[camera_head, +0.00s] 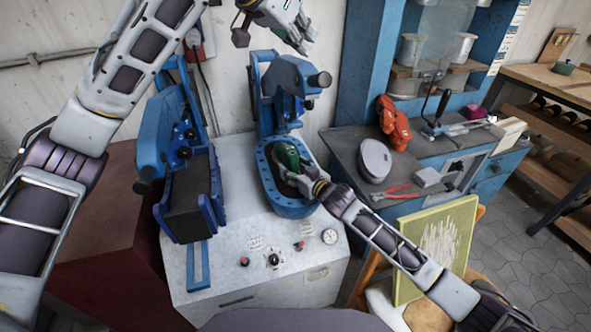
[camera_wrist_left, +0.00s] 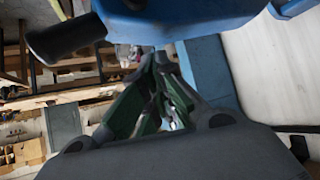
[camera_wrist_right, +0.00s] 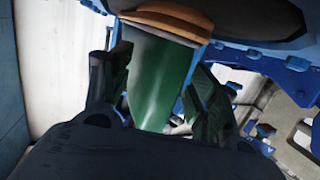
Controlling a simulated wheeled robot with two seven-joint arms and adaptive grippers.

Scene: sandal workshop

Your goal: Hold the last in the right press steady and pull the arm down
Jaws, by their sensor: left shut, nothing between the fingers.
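The right press (camera_head: 290,205) is blue, with an oval bed and a raised arm (camera_head: 290,75) that ends in a black knob (camera_head: 320,79). A green last (camera_head: 287,155) sits in its bed with a dark sole and tan layers. My right gripper (camera_head: 303,172) has a finger on each side of the last (camera_wrist_right: 155,80), apparently touching it; its tip is hidden. My left gripper (camera_head: 300,38) is shut and empty, above and behind the press arm. In the left wrist view, its fingers (camera_wrist_left: 160,65) meet below the blue arm and the black knob (camera_wrist_left: 65,40).
A second blue press (camera_head: 180,150) stands to the left on the same white cabinet (camera_head: 240,270). On the right, a grey bench (camera_head: 350,150) holds an oval grey piece (camera_head: 375,160), red pliers (camera_head: 395,192) and an orange-red item (camera_head: 393,125). A yellow-green board (camera_head: 435,245) leans in front.

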